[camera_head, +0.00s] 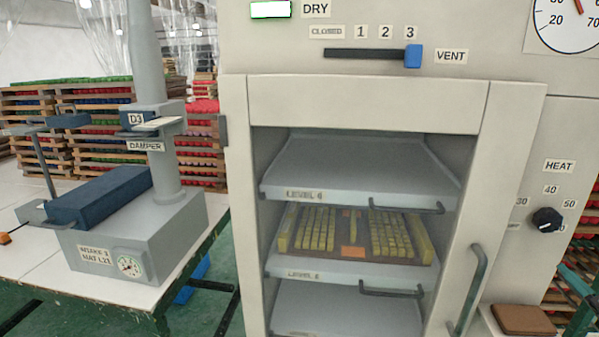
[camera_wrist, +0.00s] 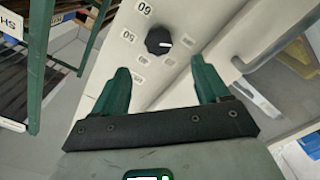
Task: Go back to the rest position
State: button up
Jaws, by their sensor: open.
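My gripper (camera_wrist: 160,65) shows in the wrist view with its two green fingers spread apart and nothing between them. Beyond the fingertips is the dark heat knob (camera_wrist: 159,41) on a pale panel; no contact with it is visible. In the head view the same heat knob (camera_head: 546,220) sits at the right of the dryer cabinet, among the numbered marks. A green piece at the right edge of the head view may be part of my gripper, but it is mostly cut off.
The open-fronted cabinet (camera_head: 357,103) has several shelves; the middle one holds a tray of yellow pieces (camera_head: 383,234). A handle (camera_head: 478,290) stands out at its right. The blue vent slider (camera_head: 413,56) is at 3. A table with a damper device (camera_head: 140,243) stands left.

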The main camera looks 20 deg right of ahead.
jog(key=w+a+f+m+g+y+p, duration=0.1)
jog(key=w+a+f+g+y, duration=0.2)
jog(key=a+f, duration=0.7)
jog(key=w+a+f+m+g+y+p, duration=0.1)
jog(key=w+a+f+g+y, duration=0.15)
jog(key=a+f+y, duration=0.65)
jog(key=s+a+f+g+h, duration=0.1)
jog(key=s+a+f+g, duration=0.3)
jog(key=s+f, duration=0.3)
jog(key=s+a+f+m+g+h+p, duration=0.1)
jog(key=s+a+f+g, duration=0.3)
jog(key=s+a+f, duration=0.3)
jog(key=shift+f+g+h, duration=0.3)
jog(key=shift+f+g, duration=0.05)
jog(key=shift+f, duration=0.45)
jog(key=shift+d, duration=0.1)
